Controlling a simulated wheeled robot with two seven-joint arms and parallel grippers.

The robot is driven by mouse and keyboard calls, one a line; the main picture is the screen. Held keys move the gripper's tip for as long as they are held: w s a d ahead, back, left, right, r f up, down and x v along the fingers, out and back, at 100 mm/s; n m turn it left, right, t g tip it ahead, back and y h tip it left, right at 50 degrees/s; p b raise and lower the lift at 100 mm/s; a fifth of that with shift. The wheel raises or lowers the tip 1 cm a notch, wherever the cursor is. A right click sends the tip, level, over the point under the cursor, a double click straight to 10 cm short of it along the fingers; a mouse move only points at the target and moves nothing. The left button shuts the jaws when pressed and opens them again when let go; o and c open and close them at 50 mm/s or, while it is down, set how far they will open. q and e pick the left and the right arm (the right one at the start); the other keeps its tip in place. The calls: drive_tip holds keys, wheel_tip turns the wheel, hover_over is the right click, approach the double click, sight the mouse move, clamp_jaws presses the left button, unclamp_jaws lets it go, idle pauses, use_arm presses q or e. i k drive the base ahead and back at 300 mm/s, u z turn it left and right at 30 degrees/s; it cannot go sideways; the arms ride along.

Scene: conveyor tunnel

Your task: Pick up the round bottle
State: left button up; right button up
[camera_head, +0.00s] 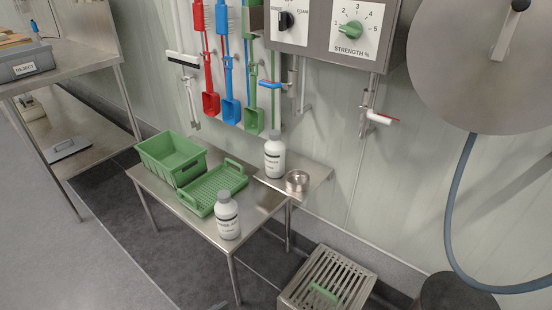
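Two white bottles with grey caps and dark-printed labels are in the head view. One bottle (228,218) stands upright near the front right corner of the low steel table (200,231). The other bottle (274,158) stands upright farther back on a small steel shelf (320,172) by the wall. Both look round, and I cannot tell which one the task means. Neither of my grippers is in view. Nothing is touching the bottles from my side.
A green bin (170,158) and a green perforated basket (208,192) sit left of the front bottle. A small metal cup (297,181) stands beside the back bottle. A floor grate (328,280) and a hose (452,200) are at right. Grey floor (80,260) is open at left.

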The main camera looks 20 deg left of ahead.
sight(275, 150)
drive_tip(key=z, duration=0.3)
drive_tip(key=k, duration=0.3)
drive_tip(key=u, duration=0.85)
drive_tip(key=i, duration=1.3)
drive_tip(key=z, duration=0.55)
